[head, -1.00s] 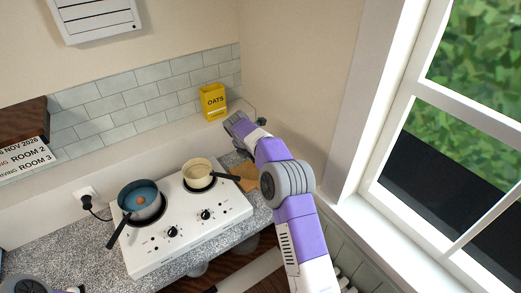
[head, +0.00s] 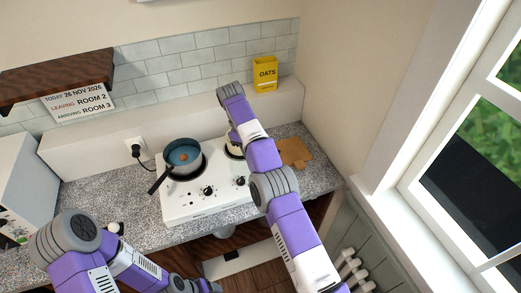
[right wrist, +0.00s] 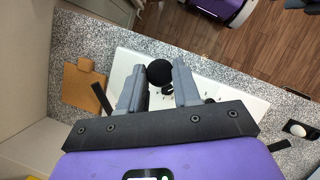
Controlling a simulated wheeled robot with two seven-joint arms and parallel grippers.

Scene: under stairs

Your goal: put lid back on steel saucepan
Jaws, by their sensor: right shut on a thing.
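A grey saucepan (head: 184,157) with a blue inside and a small brown round thing in it stands uncovered on the left of the white hob, its dark handle toward the front left. A second, cream pan (head: 234,149) on the right burner is mostly hidden behind my right arm. My right gripper (right wrist: 158,79) is shut on a round black knob (right wrist: 159,71) at its fingertips in the right wrist view. I cannot make out a lid disc under the knob. The right fingers are hidden in the head view. My left arm is at the lower left; its gripper is out of view.
The white hob (head: 207,207) sits on a speckled counter (head: 305,183). A brown board (head: 293,152) lies to its right. A yellow oats box (head: 265,74) stands on the back ledge. A plugged cable (head: 137,151) is at left, a wooden shelf (head: 55,78) above.

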